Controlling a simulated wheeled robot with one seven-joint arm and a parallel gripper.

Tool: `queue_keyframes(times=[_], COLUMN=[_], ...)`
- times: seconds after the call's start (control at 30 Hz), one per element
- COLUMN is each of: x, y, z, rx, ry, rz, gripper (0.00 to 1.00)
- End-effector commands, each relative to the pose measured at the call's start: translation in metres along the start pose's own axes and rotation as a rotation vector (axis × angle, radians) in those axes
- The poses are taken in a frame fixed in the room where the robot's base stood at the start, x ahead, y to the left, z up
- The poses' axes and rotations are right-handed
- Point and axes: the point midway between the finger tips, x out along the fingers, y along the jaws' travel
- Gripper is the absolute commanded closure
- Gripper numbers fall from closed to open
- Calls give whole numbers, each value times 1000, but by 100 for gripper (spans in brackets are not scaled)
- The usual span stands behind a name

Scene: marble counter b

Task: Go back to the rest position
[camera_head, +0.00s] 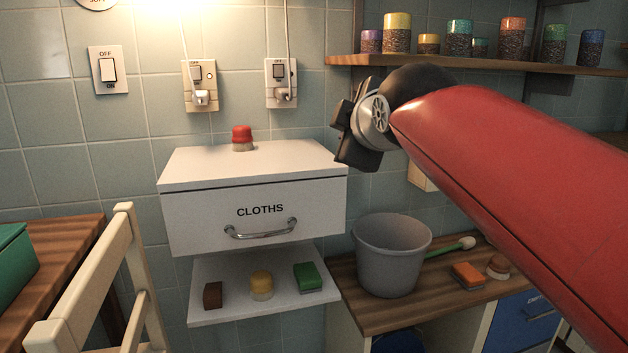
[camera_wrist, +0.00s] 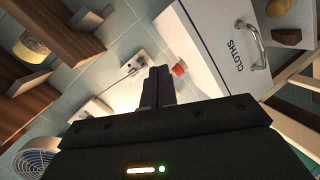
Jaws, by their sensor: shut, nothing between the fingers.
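My gripper (camera_head: 352,130) is raised to the right of the white CLOTHS drawer box (camera_head: 255,165), near the tiled wall, at the end of my red arm. In the wrist view its two dark fingers (camera_wrist: 158,84) are together, with nothing between them. The drawer (camera_head: 215,222) with its metal handle looks shut; it also shows in the wrist view (camera_wrist: 222,40), tilted. A red-topped item (camera_head: 242,137) stands on the box.
A brown block (camera_head: 213,295), a yellow item (camera_head: 261,285) and a green sponge (camera_head: 308,277) sit on the lower shelf. A grey bucket (camera_head: 390,255) stands on the wooden counter (camera_head: 365,312). Jars line the wall shelf (camera_head: 450,67). A pale chair (camera_head: 85,285) stands at left.

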Motion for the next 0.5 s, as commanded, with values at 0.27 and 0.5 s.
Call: queue_keyframes(times=[0.27,0.5], x=[-34,-89], y=[-114,-253], z=[91,169], rx=[459,971], ry=[-238,-569], rz=[-192,-304], gripper=[100,100])
